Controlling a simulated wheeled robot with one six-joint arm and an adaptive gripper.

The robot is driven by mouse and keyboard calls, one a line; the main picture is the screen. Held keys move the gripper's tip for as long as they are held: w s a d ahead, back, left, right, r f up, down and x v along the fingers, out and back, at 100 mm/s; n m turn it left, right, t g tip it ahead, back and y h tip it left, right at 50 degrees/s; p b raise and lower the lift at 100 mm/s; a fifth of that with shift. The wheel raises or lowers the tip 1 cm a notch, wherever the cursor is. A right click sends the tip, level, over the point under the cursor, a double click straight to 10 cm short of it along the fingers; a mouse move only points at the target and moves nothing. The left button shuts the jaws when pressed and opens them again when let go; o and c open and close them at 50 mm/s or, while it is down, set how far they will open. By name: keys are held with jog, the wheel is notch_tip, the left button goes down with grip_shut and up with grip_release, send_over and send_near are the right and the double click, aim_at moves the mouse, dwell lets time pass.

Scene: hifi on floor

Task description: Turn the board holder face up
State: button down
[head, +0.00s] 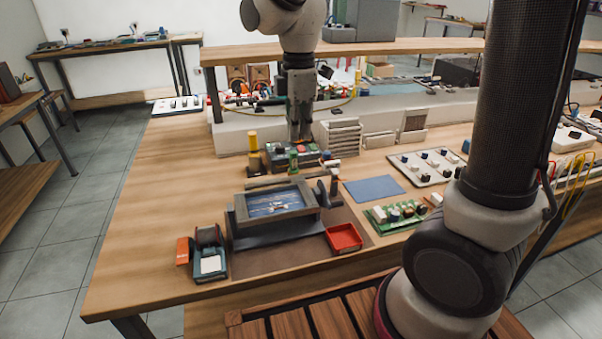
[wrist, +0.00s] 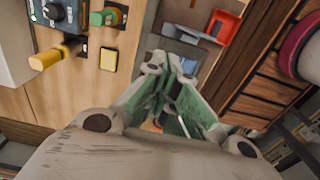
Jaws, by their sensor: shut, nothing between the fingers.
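The likely board holder (head: 313,207) is a grey frame around a blue panel, on a dark base at the middle front of the bench. Its blue panel faces up and tilts towards the head camera. In the wrist view the grey frame (wrist: 176,32) shows partly, beyond the fingers. My gripper (head: 298,137) is shut and empty, pointing down behind the holder, over the control box, apart from the holder. Its green-padded fingers (wrist: 170,68) fill the middle of the wrist view and hide part of what lies below.
A red tray (head: 343,238) sits right of the holder, and a black device with a white label (head: 210,264) at left. A control box (head: 290,155) and yellow post (head: 254,155) stand behind. A green board (head: 396,214) and blue mat (head: 374,189) lie right. The bench's left side is clear.

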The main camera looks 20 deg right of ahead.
aim_at(299, 181)
notch_tip(299, 181, down, 12)
jog(key=shift+r, duration=0.1)
dwell(0.5)
jog(key=shift+w+f+g, duration=0.3)
jog(key=shift+f+g, duration=0.2)
jog(key=shift+g, duration=0.3)
jog(key=shift+w+f, duration=0.1)
jog(key=shift+f, duration=0.15)
